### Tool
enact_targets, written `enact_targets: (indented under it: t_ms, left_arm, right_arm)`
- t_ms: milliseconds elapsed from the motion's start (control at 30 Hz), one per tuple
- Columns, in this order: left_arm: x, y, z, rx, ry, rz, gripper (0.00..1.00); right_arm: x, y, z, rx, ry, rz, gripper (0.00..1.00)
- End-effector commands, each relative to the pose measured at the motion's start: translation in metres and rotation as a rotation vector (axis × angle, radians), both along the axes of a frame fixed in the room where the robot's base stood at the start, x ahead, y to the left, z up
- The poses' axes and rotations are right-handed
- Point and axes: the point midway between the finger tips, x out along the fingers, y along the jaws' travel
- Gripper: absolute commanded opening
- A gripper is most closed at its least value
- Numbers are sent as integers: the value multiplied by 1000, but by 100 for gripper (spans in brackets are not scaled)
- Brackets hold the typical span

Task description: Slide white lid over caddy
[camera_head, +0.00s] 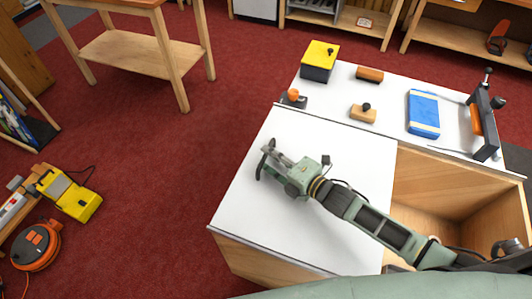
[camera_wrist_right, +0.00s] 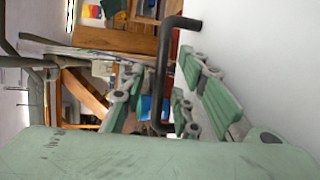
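The white lid (camera_head: 310,140) lies flat over the left part of the wooden caddy (camera_head: 455,172). The caddy's right part is uncovered and shows a bare wooden interior. A black bar handle (camera_head: 266,158) stands near the lid's left edge; it also shows in the right wrist view (camera_wrist_right: 161,85). My right gripper (camera_head: 273,163) reaches across the lid from the right to this handle. In the right wrist view its green-padded fingers (camera_wrist_right: 155,105) are apart, with the handle bar between them; contact is unclear. My left gripper is in neither view.
Behind the lid, a white top (camera_head: 390,95) carries a yellow-topped box (camera_head: 320,60), a blue pack (camera_head: 423,113), wooden blocks and a dark clamp-like tool (camera_head: 485,122). An orange reel (camera_head: 36,245) lies farther left.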

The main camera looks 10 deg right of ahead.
Motion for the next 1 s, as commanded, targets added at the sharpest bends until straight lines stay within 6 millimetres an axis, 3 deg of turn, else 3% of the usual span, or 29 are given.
enact_targets:
  t_ms: [200, 500, 833, 1000]
  left_arm:
    - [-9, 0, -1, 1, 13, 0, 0]
    - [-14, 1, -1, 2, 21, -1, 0]
    - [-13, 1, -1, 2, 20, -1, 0]
    - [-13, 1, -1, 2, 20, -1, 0]
  right_arm:
    - [17, 11, -4, 0, 0, -1, 29]
    - [19, 12, -5, -1, 1, 0, 29]
    - [19, 12, -5, -1, 1, 0, 0]
    - [19, 12, -4, -1, -1, 0, 0]
